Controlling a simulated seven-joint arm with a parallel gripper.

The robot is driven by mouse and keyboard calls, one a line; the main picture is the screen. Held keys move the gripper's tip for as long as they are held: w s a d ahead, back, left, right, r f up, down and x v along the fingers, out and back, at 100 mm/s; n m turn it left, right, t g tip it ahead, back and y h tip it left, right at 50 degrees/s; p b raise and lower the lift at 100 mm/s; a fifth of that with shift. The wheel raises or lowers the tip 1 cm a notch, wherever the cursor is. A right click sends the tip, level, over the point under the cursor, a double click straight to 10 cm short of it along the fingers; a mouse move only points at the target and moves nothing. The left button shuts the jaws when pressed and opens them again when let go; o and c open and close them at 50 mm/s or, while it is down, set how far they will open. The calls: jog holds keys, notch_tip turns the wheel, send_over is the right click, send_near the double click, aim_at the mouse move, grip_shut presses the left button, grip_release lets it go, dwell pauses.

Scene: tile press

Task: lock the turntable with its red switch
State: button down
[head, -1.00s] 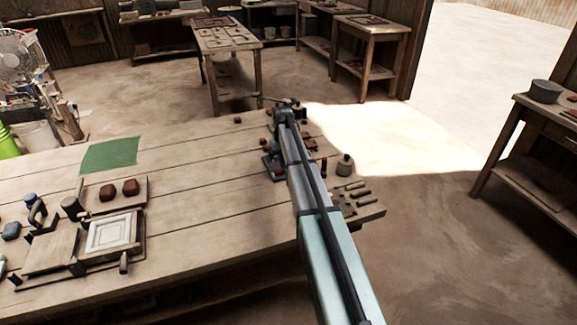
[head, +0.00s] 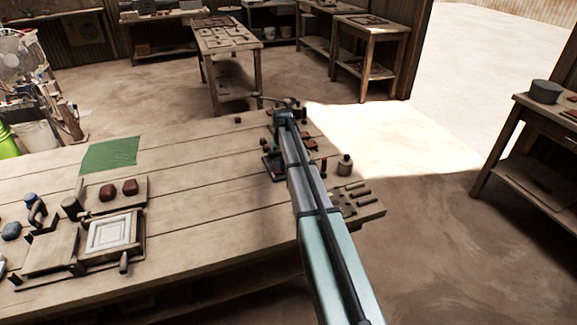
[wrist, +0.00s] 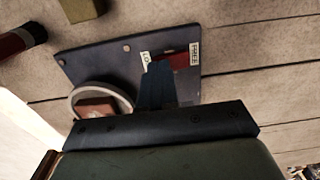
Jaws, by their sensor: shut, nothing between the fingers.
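In the wrist view the dark blue-grey base plate (wrist: 90,55) lies on the plank table. A red switch (wrist: 180,61) shows on it beside a white label reading FREE (wrist: 194,52). A second label (wrist: 146,58), partly covered, shows "LO". My gripper (wrist: 158,72) is shut and empty, with its fingertips over the plate at the left of the visible red. The fingers hide part of the switch, so I cannot tell its exact setting or whether they touch it. A round pale-rimmed turntable (wrist: 74,98) with a reddish-brown piece inside sits left of the fingers.
A red-handled brush (wrist: 15,42) and an olive block (wrist: 82,8) lie near the plate. In the head view, a press with a framed tile (head: 110,233) and a green mat (head: 109,155) stand left. The middle of the table (head: 200,190) is clear.

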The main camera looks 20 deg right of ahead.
jog(key=shift+f, duration=0.25)
jog(key=shift+r, duration=3.55)
